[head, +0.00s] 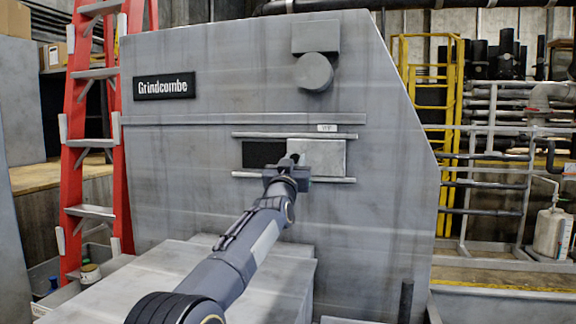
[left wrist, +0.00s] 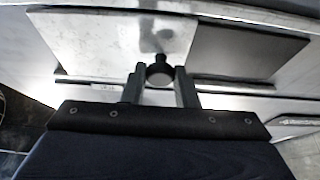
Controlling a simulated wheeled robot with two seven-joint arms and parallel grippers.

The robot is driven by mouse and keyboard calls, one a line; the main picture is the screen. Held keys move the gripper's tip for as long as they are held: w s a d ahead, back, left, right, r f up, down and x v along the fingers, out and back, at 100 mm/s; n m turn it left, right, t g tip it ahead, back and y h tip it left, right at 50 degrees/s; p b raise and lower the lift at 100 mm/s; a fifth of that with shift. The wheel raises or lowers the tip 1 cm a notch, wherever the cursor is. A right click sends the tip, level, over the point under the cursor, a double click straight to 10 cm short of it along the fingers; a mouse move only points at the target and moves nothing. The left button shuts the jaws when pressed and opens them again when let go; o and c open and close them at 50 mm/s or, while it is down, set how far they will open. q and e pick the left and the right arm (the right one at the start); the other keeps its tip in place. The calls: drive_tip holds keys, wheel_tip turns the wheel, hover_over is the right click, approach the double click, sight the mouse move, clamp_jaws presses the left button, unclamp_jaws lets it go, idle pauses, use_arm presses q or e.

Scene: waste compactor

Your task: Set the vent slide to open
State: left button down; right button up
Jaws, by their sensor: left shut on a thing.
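The vent slide is a light grey plate (head: 325,155) running between two horizontal rails on the grey machine's front. It covers the right part of the vent, and a dark opening (head: 262,155) shows to its left. In the left wrist view, which is turned over, the plate (left wrist: 110,40) is at left and the dark opening (left wrist: 245,50) at right. My left gripper (head: 290,167) is at the plate's left end. Its fingers (left wrist: 160,85) are shut on the slide's dark round knob (left wrist: 159,68). My right gripper is in neither view.
The machine bears a "Grindcombe" sign (head: 164,86) and a round grey fitting (head: 314,72) above the vent. A small white label (head: 327,128), too small to read, sits above the upper rail (head: 295,135). A red ladder (head: 90,130) stands left; yellow railing (head: 430,80) is right.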

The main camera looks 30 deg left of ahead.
use_arm(q)
drive_tip(key=shift+d, duration=0.25)
drive_tip(key=c, duration=1.6)
unclamp_jaws()
drive_tip(key=o, duration=0.5)
drive_tip(key=shift+w+d, duration=0.1)
drive_tip(key=shift+d, duration=0.05)
drive_tip(key=shift+c, duration=0.2)
